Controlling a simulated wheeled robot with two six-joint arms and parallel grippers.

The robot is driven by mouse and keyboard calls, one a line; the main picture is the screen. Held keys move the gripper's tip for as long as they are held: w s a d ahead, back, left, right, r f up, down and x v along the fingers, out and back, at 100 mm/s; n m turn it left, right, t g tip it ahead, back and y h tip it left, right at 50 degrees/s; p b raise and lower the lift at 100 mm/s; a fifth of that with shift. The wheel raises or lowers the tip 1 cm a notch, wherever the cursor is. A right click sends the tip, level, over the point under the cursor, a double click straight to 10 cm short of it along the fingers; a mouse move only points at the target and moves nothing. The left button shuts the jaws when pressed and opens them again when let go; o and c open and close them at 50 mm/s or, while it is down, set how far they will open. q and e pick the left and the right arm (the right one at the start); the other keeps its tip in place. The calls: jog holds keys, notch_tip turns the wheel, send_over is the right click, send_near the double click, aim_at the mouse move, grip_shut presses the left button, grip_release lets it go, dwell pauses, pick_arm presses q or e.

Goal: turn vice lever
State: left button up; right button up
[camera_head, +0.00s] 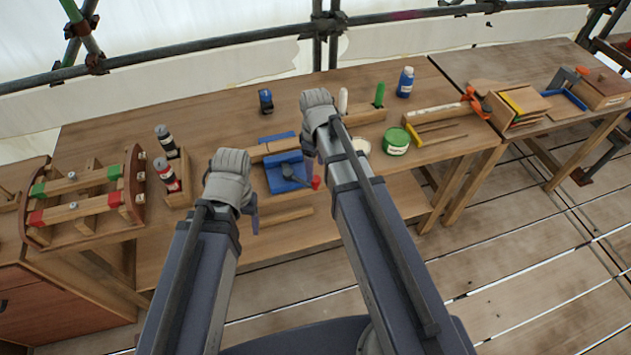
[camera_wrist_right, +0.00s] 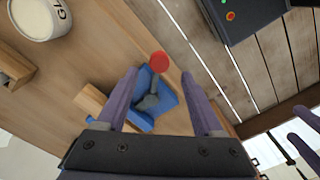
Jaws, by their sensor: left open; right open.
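The blue vice (camera_head: 286,174) stands on the wooden workbench near its front edge, with a wooden piece (camera_head: 275,147) at its back. Its grey lever (camera_head: 300,181) ends in a red knob (camera_head: 316,182), pointing right. In the right wrist view, the lever (camera_wrist_right: 149,98) and red knob (camera_wrist_right: 158,62) show between the fingers of my open right gripper (camera_wrist_right: 159,75); contact cannot be told. In the head view, my right gripper (camera_head: 309,150) is above the back of the vice, its fingers mostly hidden. My left gripper (camera_head: 253,212) is left of the vice, apart from it.
A green tin (camera_head: 396,141) and a blue bottle (camera_head: 405,82) stand right of my right arm. Bottles in a wooden holder (camera_head: 178,178) and a clamped wooden frame (camera_head: 80,197) are at the left. A wooden strip (camera_head: 286,217) lies along the front edge.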

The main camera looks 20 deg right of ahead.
aim_at(316, 178)
notch_tip(316, 178, down, 6)
jog(key=b, duration=0.5)
jog(key=shift+w+f+b, duration=0.1)
jog(key=shift+f+b, duration=0.1)
jog(key=shift+b, duration=0.15)
jog(key=shift+r, duration=0.1)
grip_shut()
dwell(0.9)
